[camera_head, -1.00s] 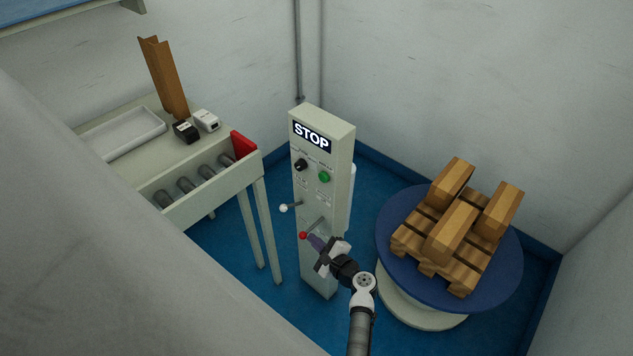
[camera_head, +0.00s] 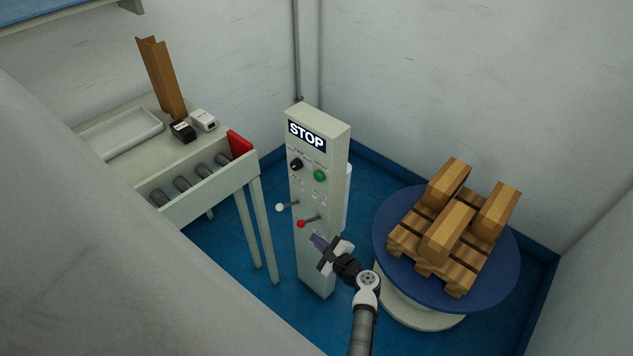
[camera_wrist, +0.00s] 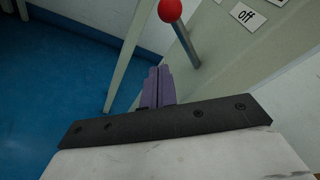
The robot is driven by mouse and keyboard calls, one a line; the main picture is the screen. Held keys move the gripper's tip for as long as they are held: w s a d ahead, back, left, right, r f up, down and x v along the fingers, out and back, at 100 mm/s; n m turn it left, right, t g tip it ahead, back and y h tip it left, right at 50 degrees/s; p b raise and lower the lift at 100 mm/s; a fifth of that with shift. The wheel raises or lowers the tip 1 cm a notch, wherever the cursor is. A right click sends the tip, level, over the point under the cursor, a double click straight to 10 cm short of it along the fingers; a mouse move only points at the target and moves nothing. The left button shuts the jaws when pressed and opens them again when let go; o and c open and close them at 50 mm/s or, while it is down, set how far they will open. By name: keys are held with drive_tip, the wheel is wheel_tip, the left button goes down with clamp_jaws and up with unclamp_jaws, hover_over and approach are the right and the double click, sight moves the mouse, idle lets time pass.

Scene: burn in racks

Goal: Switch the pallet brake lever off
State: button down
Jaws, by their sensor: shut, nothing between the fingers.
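The control post has two levers, one above the other. The lower lever has a red ball (camera_head: 301,224) and a grey rod pointing left and out from the post. The upper lever has a white ball (camera_head: 280,207). In the wrist view the red ball (camera_wrist: 170,10) shows at the top, with an "off" label (camera_wrist: 246,16) right of its rod. The small label beside each lever is unreadable in the head view. My gripper (camera_head: 317,241) is shut and empty, just below the red-ball lever and apart from it. Its purple fingers (camera_wrist: 158,84) are together in the wrist view.
The post (camera_head: 319,265) carries a STOP sign, a black knob (camera_head: 296,164) and a green button (camera_head: 320,175). A roller table (camera_head: 200,205) stands left. A blue turntable (camera_head: 505,262) with a pallet and wooden blocks stands right. Blue floor shows between them.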

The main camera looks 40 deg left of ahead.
drive_tip(key=v, duration=1)
drive_tip(key=shift+w, duration=0.35)
drive_tip(key=shift+d+r, duration=0.1)
